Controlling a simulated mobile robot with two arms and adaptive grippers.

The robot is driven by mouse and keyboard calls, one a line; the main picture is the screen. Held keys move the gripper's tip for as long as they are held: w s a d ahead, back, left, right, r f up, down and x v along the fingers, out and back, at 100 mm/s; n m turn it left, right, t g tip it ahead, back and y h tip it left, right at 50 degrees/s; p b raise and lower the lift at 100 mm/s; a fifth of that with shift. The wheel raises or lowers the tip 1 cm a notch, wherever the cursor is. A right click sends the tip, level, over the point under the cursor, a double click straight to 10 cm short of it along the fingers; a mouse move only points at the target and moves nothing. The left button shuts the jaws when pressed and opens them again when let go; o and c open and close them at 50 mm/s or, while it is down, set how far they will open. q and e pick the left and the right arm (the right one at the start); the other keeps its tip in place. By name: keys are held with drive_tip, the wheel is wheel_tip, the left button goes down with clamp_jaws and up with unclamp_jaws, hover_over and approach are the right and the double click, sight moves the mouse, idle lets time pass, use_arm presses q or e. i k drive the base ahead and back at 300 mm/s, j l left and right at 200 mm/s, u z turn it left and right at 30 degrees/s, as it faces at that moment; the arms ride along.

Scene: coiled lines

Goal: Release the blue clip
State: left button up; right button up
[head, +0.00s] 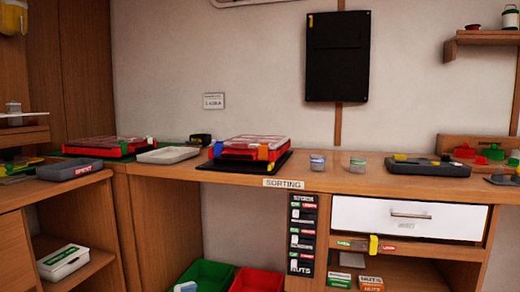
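A red case (240,156) with a clear lid lies shut on a dark mat (208,166) on the wooden bench. A small blue clip (218,150) sits at the left of its front side. An orange clip (263,152) sits at the right of the same side. The blue clip looks fastened against the case, but it is too small to be sure. Neither of my grippers is in view.
A second red case (104,147) and a pale tray (168,155) stand to the left. Two small jars (317,162) (357,165) and a dark grey device (425,166) stand to the right. The bench front (230,179) near the case is clear. A white drawer (408,217) is shut.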

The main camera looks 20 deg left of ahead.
sight(219, 145)
drive_tip(key=i+j, duration=0.95)
drive_tip(key=k+j+u, duration=0.05)
drive_tip(key=j, duration=0.1)
